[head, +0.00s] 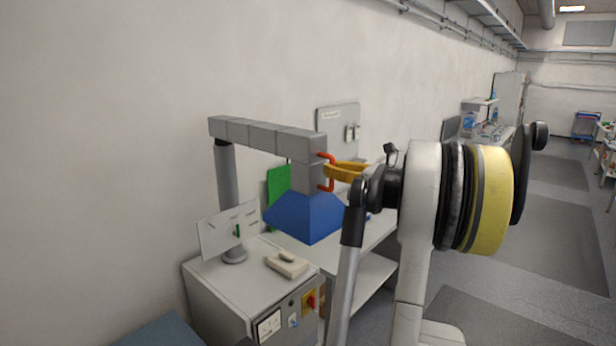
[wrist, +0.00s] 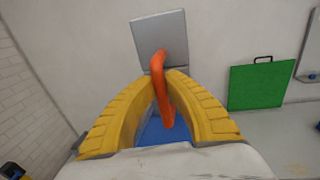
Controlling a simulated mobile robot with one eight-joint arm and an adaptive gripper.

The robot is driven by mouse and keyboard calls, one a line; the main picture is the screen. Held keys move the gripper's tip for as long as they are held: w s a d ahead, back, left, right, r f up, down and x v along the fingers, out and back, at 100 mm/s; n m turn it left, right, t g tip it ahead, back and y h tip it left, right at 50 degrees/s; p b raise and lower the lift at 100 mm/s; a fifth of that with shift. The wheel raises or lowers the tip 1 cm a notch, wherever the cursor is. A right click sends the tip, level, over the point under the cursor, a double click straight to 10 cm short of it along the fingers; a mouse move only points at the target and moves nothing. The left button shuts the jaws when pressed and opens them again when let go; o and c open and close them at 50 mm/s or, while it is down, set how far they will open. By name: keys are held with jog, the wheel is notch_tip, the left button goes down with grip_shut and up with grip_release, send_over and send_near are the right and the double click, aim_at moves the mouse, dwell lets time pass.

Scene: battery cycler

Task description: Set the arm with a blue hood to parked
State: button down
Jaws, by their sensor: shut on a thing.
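The grey jointed arm (head: 262,136) reaches out from a dark post on a cabinet, with a blue hood (head: 305,218) hanging from its end. The hood also shows in the wrist view (wrist: 152,133), low behind my fingers. An orange-red handle (head: 332,172) is fixed on the arm's end block, above the hood. My gripper (head: 334,171) comes from the right with its yellow fingers at the handle. In the wrist view the fingers are shut on the handle (wrist: 161,80), one on each side of it. A small sign (head: 229,230) stands near the post; its markings are too small to read.
The cabinet (head: 215,290) carries a beige device (head: 287,264) and has a red-and-yellow switch (head: 310,301) on its front. A green board (head: 277,186) stands behind the hood. A grey wall panel (head: 338,120) is at the back. Open floor lies to the right.

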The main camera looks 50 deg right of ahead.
jog(key=shift+s+d+y, duration=0.15)
jog(key=shift+d+y, duration=0.15)
jog(key=shift+d, duration=0.85)
jog(key=c, duration=1.5)
grip_release()
jog(key=shift+s, duration=0.1)
jog(key=shift+o, duration=0.4)
jog(key=shift+s+r, duration=0.1)
jog(key=shift+s, duration=0.05)
jog(key=s+d, duration=0.1)
jog(key=s, duration=1)
jog(key=shift+s, duration=0.4)
jog(key=shift+d, duration=0.1)
